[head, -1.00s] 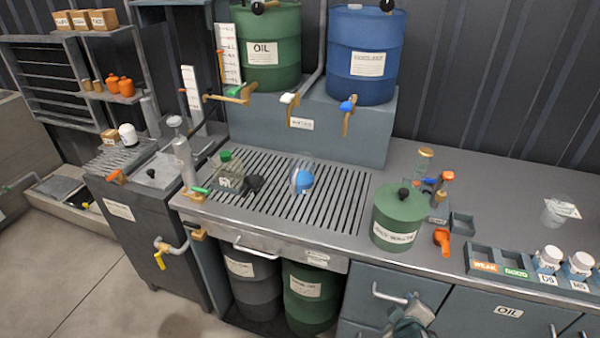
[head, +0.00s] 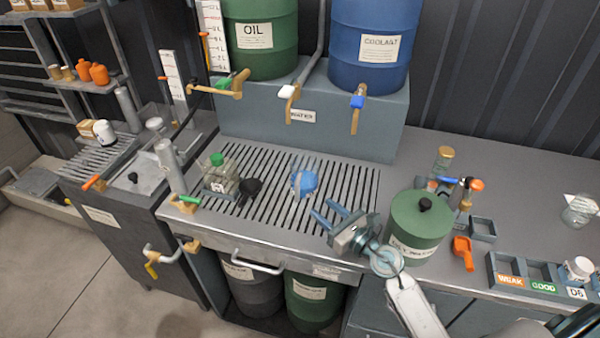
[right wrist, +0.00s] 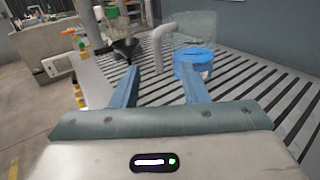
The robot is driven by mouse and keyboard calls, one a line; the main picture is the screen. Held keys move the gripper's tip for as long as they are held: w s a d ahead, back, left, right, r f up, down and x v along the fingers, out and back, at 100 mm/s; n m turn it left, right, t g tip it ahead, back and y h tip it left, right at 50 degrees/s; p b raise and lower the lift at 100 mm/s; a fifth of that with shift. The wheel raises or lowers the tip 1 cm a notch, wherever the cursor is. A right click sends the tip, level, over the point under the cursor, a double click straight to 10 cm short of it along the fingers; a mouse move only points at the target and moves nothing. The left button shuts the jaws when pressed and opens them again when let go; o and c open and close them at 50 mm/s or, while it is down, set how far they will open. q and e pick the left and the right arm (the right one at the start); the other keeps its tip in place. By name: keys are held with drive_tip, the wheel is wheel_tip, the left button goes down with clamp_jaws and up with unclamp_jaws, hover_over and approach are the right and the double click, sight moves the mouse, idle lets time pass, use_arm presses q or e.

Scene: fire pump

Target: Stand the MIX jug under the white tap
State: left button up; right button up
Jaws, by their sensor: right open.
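A clear jug with a blue lower part (head: 303,183) stands on the slatted drain grate; its label is not readable, so I cannot confirm it reads MIX. In the right wrist view the jug (right wrist: 194,62) stands upright, its grey handle (right wrist: 160,45) towards my gripper. The white tap (head: 287,91) is on the back ledge, behind and slightly left of the jug. My right gripper (head: 321,208) is open and empty, close in front of the jug. In the right wrist view the handle shows beyond the gap between the fingertips (right wrist: 157,72). My left gripper is not in view.
A green lidded canister (head: 418,228) stands close right of my right gripper. A square clear bottle with a green cap (head: 220,174) and a black item (head: 249,188) are left of the jug. The blue tap (head: 357,102) hangs at the back. The right grate is clear.

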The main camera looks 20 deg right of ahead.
sight(302, 181)
drive_tip(key=p+x, duration=0.1)
drive_tip(key=x, duration=0.3)
drive_tip(key=p+x, duration=0.1)
drive_tip(key=x, duration=0.3)
drive_tip(key=shift+a+r, duration=0.2)
drive_tip(key=shift+w+a, duration=0.15)
drive_tip(key=shift+w, duration=0.1)
drive_tip(key=shift+w+f, duration=0.15)
clamp_jaws()
